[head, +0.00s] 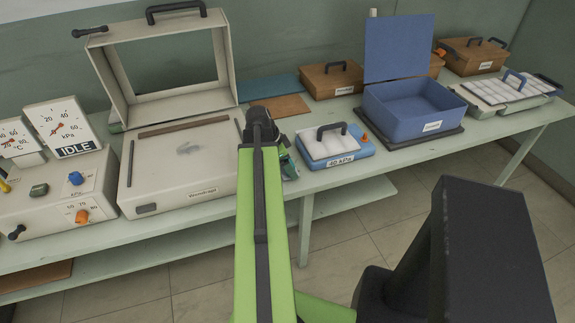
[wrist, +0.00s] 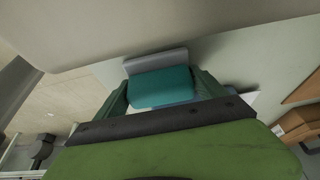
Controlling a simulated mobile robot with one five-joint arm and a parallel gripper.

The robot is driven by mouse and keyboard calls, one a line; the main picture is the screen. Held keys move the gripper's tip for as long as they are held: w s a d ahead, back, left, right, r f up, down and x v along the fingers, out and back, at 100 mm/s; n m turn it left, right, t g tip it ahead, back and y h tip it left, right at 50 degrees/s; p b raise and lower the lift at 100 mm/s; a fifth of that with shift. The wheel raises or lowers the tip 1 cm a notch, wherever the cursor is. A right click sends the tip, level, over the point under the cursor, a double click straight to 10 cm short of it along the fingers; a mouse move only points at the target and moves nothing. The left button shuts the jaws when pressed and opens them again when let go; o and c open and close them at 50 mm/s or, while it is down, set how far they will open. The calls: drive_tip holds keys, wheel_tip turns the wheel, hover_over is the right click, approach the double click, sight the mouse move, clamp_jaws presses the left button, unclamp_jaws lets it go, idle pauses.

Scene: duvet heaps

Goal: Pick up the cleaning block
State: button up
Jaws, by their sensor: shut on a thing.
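The cleaning block (wrist: 160,87) is a teal block with a grey layer along its far side, seen in the wrist view. My gripper (wrist: 161,92) has a green finger on each side of it and is shut on it. In the head view my own arm hides most of the gripper and I cannot make out the block clearly. A bit of the gripper (head: 288,163) shows just right of the arm, by the bench's front edge. I cannot tell whether the block still touches the bench.
Left of my arm stands a cream machine (head: 180,165) with its frame lid raised, and a gauge box (head: 58,190) reading IDLE. To the right are a blue tray of white pads (head: 345,152), an open blue box (head: 415,108) and wooden cases (head: 331,79). The bench (head: 395,160) has little bare room.

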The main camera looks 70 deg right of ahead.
wheel_tip(320, 180, up, 10)
drive_tip(key=p, duration=0.9)
drive_tip(key=shift+f, duration=0.15)
drive_tip(key=o, duration=0.7)
drive_tip(key=c, duration=0.5)
